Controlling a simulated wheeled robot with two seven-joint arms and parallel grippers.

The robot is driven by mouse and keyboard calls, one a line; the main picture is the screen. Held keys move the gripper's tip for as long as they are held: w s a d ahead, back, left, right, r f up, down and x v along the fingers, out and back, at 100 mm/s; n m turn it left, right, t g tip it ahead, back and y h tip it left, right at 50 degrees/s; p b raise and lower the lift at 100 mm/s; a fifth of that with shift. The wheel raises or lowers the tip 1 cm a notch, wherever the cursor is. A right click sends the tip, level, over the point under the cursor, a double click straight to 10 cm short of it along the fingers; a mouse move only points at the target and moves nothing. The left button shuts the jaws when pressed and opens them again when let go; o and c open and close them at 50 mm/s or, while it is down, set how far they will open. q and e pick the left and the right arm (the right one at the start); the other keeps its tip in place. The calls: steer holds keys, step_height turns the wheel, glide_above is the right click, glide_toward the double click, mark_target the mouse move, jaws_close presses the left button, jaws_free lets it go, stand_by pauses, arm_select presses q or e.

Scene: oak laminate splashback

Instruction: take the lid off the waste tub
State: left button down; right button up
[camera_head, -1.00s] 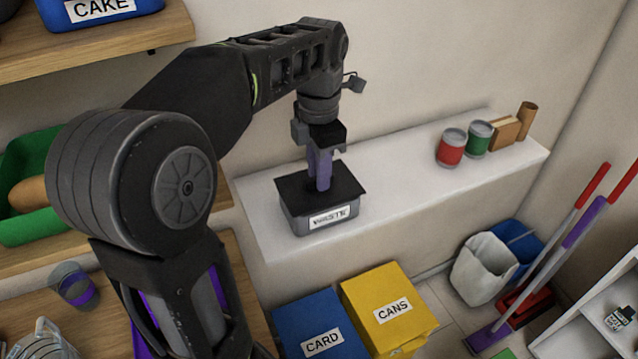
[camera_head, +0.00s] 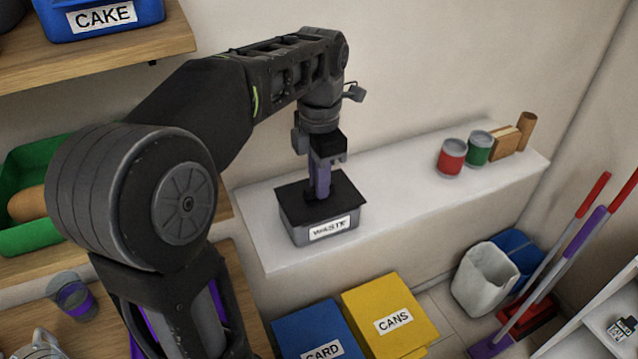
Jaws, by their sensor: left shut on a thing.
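The waste tub (camera_head: 296,234) is a grey box with a white WASTE label, standing on the white ledge near its left end. Its flat black lid (camera_head: 343,191) lies on top of it; I see no clear gap between lid and rim. My left gripper (camera_head: 319,192) comes down from above with its purple fingers shut at the middle of the lid. The part of the lid it grips is hidden by the fingers. My right gripper is not in view.
The white ledge (camera_head: 400,190) is bare between the tub and a red can (camera_head: 451,159) and green can (camera_head: 478,150). A blue CARD box (camera_head: 312,330) and a yellow CANS box (camera_head: 385,305) stand below. A wooden shelf (camera_head: 160,45) is at upper left.

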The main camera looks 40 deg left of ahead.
mark_target(325, 204)
arm_select(q)
steer(key=shift+d+r, duration=0.1)
steer(key=shift+d, duration=0.05)
step_height(325, 204, up, 7)
steer(key=p, duration=0.5)
steer(key=shift+p, duration=0.4)
steer(key=s+d, duration=0.4)
steer(key=d, duration=0.4)
steer(key=s+d, duration=0.5)
steer(key=d, duration=0.4)
steer(key=shift+d+f, duration=0.2)
steer(key=shift+f, duration=0.1)
